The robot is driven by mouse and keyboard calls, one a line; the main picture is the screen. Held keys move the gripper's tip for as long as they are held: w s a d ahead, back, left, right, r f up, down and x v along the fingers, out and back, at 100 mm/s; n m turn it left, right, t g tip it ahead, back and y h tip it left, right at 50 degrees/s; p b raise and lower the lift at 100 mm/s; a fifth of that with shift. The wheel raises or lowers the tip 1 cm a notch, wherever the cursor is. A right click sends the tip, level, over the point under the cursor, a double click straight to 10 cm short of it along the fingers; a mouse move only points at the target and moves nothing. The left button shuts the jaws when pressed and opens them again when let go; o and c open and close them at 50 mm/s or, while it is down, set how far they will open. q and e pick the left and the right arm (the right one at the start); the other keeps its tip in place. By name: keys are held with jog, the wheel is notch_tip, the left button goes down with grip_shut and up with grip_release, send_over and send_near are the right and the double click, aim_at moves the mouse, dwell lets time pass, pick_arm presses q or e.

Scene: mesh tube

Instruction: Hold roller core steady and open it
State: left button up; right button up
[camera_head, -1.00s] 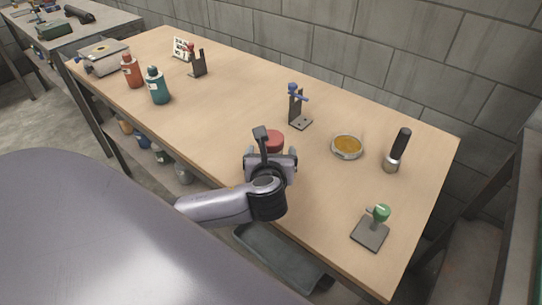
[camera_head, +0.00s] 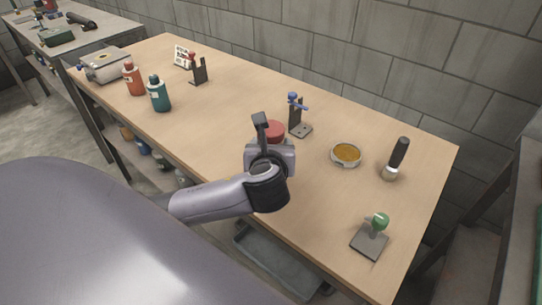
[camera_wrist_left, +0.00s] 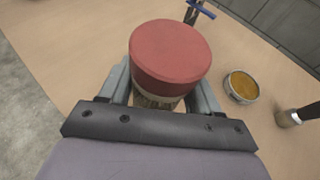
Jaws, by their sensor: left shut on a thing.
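The roller core (camera_wrist_left: 170,55) has a wide red cap, seen from above in the left wrist view, with a paler ribbed body partly visible below it. The two grey fingers of my left gripper (camera_wrist_left: 160,95) are on either side of the body, under the cap, shut on it. In the head view the red cap (camera_head: 274,131) shows just beyond my left gripper (camera_head: 272,147), whose fingertips are mostly hidden by my wrist. The cap sits on the body. My right gripper is in neither view.
On the wooden table (camera_head: 225,130), a blue-handled stand (camera_head: 297,116), an amber dish (camera_head: 346,153), a black-handled tool (camera_head: 397,158) and a green-knobbed block (camera_head: 372,238) stand right of the core. Orange (camera_head: 133,79) and teal (camera_head: 158,94) bottles stand left. Bare tabletop lies between.

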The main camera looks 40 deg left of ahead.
pick_arm(q)
notch_tip(320, 180, up, 15)
jog(key=shift+f+p, duration=0.1)
jog(key=shift+p, duration=1.05)
jog(key=o, duration=0.6)
jog(key=c, duration=1)
jog(key=shift+o, duration=0.2)
jog(key=shift+f, duration=0.1)
